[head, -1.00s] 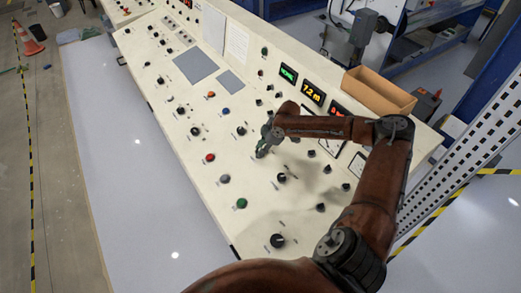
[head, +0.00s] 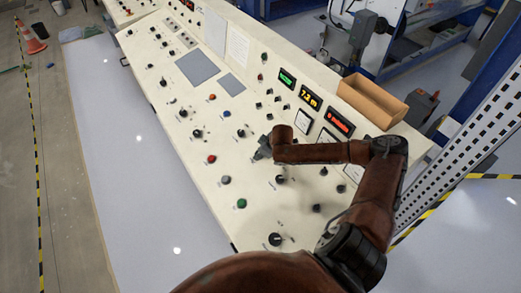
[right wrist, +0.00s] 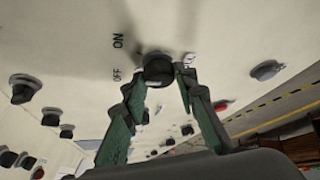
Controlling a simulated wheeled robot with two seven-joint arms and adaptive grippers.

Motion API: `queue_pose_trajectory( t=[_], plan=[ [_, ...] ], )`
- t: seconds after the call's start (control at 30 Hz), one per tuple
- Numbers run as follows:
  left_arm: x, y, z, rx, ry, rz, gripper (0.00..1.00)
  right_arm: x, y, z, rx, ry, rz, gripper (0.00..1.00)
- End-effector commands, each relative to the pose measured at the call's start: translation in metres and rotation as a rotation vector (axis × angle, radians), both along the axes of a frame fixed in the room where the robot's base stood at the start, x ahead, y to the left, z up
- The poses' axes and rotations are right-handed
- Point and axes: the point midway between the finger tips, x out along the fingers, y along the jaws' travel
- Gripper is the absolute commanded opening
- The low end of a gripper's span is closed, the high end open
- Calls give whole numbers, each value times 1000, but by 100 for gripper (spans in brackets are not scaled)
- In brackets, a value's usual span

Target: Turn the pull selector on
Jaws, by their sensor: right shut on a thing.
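The pull selector is a black round knob (right wrist: 158,67) on the cream panel, at the upper middle of the right wrist view. "ON" and "OFF" are printed to its left, and a partly covered label lies to its right. My right gripper (right wrist: 160,80) has its green fingers on either side of the knob, shut on it. The knob's pointer direction cannot be made out. In the head view my right gripper (head: 261,149) is at the panel's middle, and the arm hides the knob. My left gripper is not in view.
The sloped control panel (head: 150,65) carries several other knobs and buttons, including a red button (head: 211,160) and a green button (head: 242,203) nearby. Lit displays (head: 310,97) and an open cardboard box (head: 372,100) are along its back edge.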

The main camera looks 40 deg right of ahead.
Motion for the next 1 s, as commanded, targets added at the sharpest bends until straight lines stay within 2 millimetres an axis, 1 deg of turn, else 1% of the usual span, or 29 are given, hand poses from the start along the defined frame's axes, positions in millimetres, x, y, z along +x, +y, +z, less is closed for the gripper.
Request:
queue_pose_trajectory(
  t=[0.03, 0.1, 0.3, 0.5, 0.73, 1.0],
  plan=[
    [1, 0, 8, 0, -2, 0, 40, -2, 3, 1, 4, -6, -42, 2],
    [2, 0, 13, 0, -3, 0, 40, -2, 4, 0, 3, -20, -106, 2],
    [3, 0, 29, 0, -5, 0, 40, -2, 5, 0, -1, -60, -277, 2],
    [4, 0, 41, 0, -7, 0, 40, -1, 6, 0, -6, -91, -411, 2],
    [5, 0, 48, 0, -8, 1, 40, -1, 5, -2, -10, -113, -506, 2],
    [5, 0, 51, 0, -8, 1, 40, -1, 5, -3, -14, -123, -546, 2]
  ],
)
